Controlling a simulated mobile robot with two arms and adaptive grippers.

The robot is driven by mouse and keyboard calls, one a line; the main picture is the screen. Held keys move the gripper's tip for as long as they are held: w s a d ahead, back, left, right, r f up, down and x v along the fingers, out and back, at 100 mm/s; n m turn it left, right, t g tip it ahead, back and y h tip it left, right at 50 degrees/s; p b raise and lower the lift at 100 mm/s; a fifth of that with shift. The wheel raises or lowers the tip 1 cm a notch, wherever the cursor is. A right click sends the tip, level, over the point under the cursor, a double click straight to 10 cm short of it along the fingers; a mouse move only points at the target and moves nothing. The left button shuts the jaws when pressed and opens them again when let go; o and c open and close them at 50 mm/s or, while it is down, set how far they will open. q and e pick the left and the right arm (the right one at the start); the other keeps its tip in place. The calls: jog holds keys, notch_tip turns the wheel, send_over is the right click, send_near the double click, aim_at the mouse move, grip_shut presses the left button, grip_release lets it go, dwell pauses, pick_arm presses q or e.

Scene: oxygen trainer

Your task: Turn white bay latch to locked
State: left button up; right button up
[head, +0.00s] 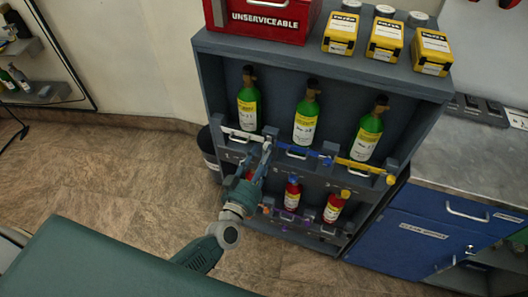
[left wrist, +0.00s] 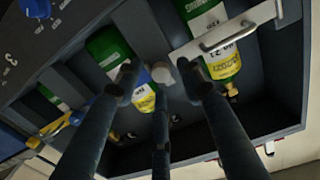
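The white bay's bar (head: 240,134) with its handle crosses in front of the left green cylinder (head: 248,100) on the rack. The white bar also shows at upper right in the left wrist view (left wrist: 262,14). A pale, rounded latch knob (left wrist: 161,73) shows near the bar's end. My left gripper (head: 266,147) reaches up to this end from below. In the left wrist view its dark fingers (left wrist: 158,78) are spread around the knob; contact cannot be told. The gripper partly hides the latch in the head view. My right gripper is not in view.
A blue bar (head: 305,152) and a yellow bar (head: 358,165) cross the neighbouring bays. Small red cylinders (head: 292,195) stand on the lower shelf, close to my left arm. A red box (head: 262,20) and yellow cases (head: 384,40) sit on top. Floor at left is clear.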

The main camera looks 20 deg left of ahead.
pick_arm(q)
jog(key=shift+w+d, duration=0.1)
jog(key=shift+w, duration=0.45)
